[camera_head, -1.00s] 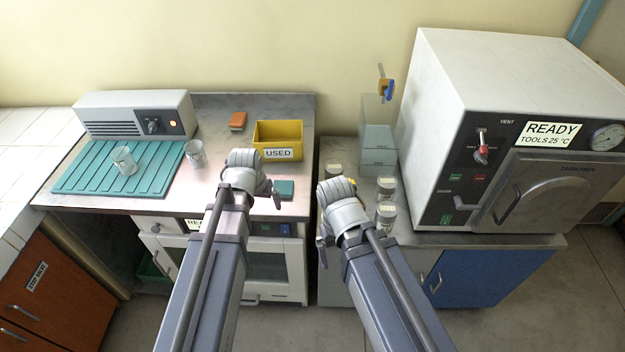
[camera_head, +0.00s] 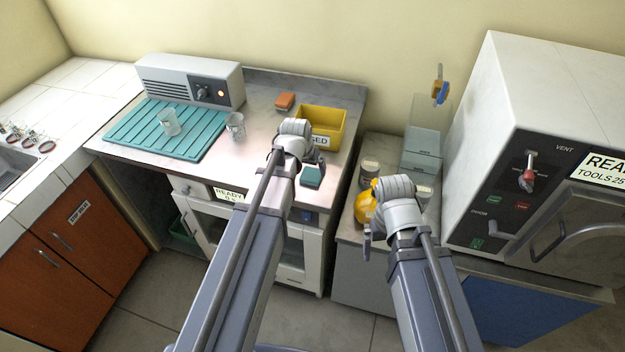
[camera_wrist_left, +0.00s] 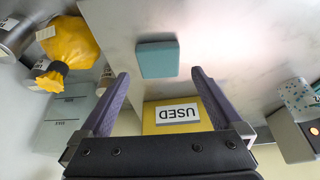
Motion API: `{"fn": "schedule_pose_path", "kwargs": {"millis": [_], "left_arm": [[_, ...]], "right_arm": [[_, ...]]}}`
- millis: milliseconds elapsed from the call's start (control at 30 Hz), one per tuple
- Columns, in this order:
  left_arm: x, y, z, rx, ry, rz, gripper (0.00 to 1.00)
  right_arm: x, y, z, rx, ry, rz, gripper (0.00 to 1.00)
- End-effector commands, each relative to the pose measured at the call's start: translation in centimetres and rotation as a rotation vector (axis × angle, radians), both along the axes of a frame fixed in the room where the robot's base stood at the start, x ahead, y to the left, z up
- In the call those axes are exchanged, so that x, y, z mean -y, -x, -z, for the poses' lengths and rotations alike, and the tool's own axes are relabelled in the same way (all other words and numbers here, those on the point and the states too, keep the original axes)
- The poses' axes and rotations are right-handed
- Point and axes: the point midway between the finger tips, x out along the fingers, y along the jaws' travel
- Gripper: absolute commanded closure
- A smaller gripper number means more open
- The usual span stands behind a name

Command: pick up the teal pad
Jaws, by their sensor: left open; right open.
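The teal pad (camera_head: 312,175) is a small square block lying on the steel bench top near its front edge, just right of my left gripper in the head view. In the left wrist view the pad (camera_wrist_left: 158,59) lies on the bench, between and beyond the two fingertips. My left gripper (camera_wrist_left: 159,76) is open and empty, apart from the pad. In the head view its wrist hides most of the fingers. My right gripper (camera_head: 368,240) is over the right-hand cabinet, its fingers mostly hidden; nothing shows in it.
A yellow USED bin (camera_head: 332,118) stands behind the pad. A yellow-wrapped item (camera_head: 366,207) and jars stand right, before the white incubator (camera_head: 520,90).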

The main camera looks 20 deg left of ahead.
Motion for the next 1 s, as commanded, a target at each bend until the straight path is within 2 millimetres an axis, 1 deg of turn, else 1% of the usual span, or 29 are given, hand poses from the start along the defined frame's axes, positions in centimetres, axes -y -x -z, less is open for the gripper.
{"fn": "schedule_pose_path", "kwargs": {"millis": [167, 267, 500, 600, 900, 1000], "left_arm": [[0.0, -0.1, 0.3, 0.000, 0.000, 0.000, 0.00], [0.1, -0.5, 0.9, 0.000, 0.000, 0.000, 0.00], [0.3, -2.0, 3.7, 0.000, 0.000, 0.000, 0.00], [0.3, -2.4, 4.7, 0.000, 0.000, -0.001, 0.00], [0.3, -2.5, 4.6, 0.000, 0.000, 0.000, 0.00], [0.3, -2.5, 4.6, 0.000, 0.000, 0.000, 0.11]], "right_arm": [[0.0, 0.0, 0.3, 0.000, 0.000, 0.000, 0.00], [0.0, 0.0, 0.9, 0.000, 0.000, 0.000, 0.00], [0.0, 0.0, 3.7, 0.000, 0.000, 0.000, 0.00], [0.0, 0.0, 4.7, 0.000, 0.000, 0.000, 0.00], [0.0, 0.0, 4.6, 0.000, 0.000, 0.000, 0.00], [0.0, 0.0, 4.6, 0.000, 0.000, 0.000, 0.00]]}}
